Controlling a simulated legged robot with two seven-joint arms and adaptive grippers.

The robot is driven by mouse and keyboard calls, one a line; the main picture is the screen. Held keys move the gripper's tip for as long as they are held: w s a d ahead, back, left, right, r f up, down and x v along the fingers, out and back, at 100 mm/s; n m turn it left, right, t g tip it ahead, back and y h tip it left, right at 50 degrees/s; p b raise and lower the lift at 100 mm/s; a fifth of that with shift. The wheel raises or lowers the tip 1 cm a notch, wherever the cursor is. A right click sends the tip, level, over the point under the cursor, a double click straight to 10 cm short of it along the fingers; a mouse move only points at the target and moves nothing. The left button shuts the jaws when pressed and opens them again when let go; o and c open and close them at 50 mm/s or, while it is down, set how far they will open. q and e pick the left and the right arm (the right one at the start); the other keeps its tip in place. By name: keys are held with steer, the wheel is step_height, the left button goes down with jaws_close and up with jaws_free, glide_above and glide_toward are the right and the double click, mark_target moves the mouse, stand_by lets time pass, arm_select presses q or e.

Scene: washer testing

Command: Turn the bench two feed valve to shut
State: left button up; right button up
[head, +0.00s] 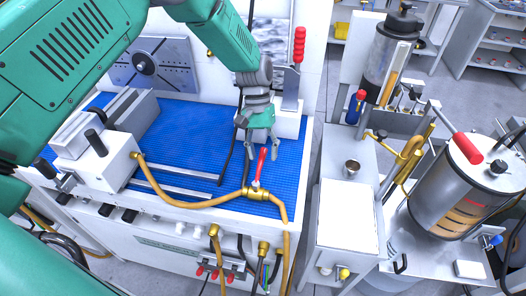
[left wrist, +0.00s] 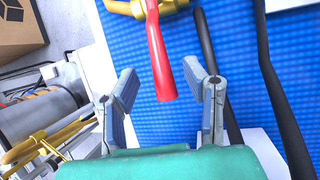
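A valve with a red lever handle (head: 261,166) and a brass body (head: 256,192) sits on a tan hose at the front right of the blue-matted bench (head: 190,150). In the head view the lever stands up from the body. My left gripper (head: 262,158) is just above and around the lever's upper end. In the left wrist view the red lever (left wrist: 160,55) reaches down between the open fingers of my left gripper (left wrist: 163,90), with a gap on each side. The brass body (left wrist: 140,8) shows at the top edge. My right gripper is not in view.
A red-handled toggle clamp (head: 298,48) stands behind the gripper. A grey vise-like fixture (head: 98,150) sits at the left of the bench. A side table with a white top (head: 348,215) and a metal cup (head: 351,167) stands to the right. Dark cables cross the mat beside the gripper.

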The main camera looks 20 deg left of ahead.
arm_select(q)
steer(key=shift+w+a+r, duration=0.1)
steer(key=shift+w+r, duration=0.05)
steer(key=shift+r, duration=0.15)
steer(key=v, duration=1.1)
